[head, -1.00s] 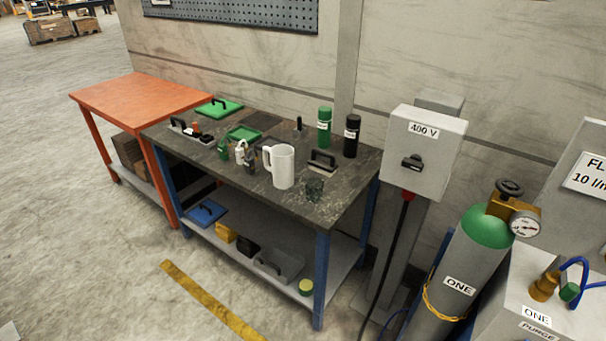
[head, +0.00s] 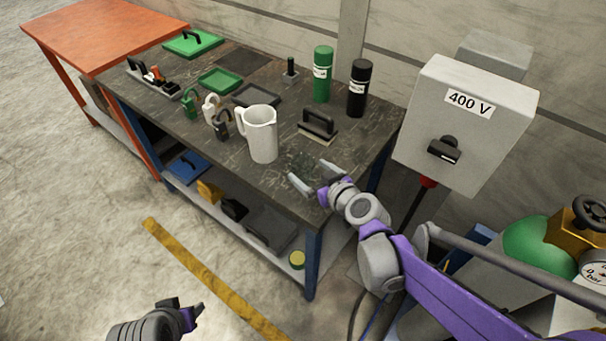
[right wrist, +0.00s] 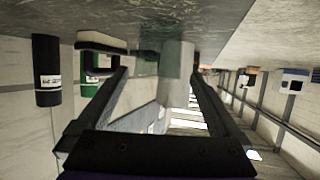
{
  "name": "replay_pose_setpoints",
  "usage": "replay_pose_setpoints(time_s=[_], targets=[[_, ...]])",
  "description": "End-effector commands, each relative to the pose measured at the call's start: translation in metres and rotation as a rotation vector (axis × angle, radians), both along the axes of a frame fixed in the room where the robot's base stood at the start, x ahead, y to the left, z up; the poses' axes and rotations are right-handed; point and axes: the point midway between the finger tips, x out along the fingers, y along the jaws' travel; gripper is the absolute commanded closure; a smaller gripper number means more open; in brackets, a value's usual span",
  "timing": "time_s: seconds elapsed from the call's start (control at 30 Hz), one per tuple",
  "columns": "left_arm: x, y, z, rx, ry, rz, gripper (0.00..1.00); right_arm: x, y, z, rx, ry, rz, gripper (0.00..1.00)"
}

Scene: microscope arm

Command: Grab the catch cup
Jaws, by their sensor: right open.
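The catch cup appears to be a small clear, dark-tinted cup (head: 302,162) near the front right corner of the dark workbench top (head: 350,140). It is faint against the bench and partly hard to make out. My right gripper (head: 316,177) is open, its two fingers pointing at the cup from the front right corner. In the right wrist view, which is upside down, a see-through greenish shape (right wrist: 147,64) shows between and beyond the open fingers (right wrist: 158,74). Whether the fingers flank it I cannot tell. My left gripper (head: 182,312) is low at the bottom edge, away from the bench.
A white jug (head: 262,136) stands just left of the cup. A black-handled block (head: 318,126) lies behind it, with a green bottle (head: 322,75) and a black bottle (head: 357,88) further back. A grey 400 V box (head: 465,125) stands right of the bench.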

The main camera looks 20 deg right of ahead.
Motion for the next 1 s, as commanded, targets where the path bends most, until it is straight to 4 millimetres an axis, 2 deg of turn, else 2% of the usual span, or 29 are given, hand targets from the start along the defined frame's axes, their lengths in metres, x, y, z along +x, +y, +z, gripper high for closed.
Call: replay_pose_setpoints(time_s=[0.1, 0.37, 0.7, 1.0], targets=[[-0.001, 0.0, -0.004, 0.0, 0.001, 0.0, 0.5, 0.016, 0.005, -0.008, 0.0, 0.001, 0.001, 0.0], [-0.001, 0.0, -0.006, 0.0, 0.002, 0.0, 0.5, 0.032, 0.008, -0.016, 0.0, 0.002, 0.002, 0.0], [-0.002, 0.0, -0.011, 0.0, 0.004, 0.0, 0.5, 0.069, 0.016, -0.036, 0.0, 0.002, 0.002, 0.0], [-0.002, 0.0, -0.011, 0.0, 0.004, 0.0, 0.5, 0.071, 0.016, -0.037, 0.0, 0.002, 0.001, 0.02]])
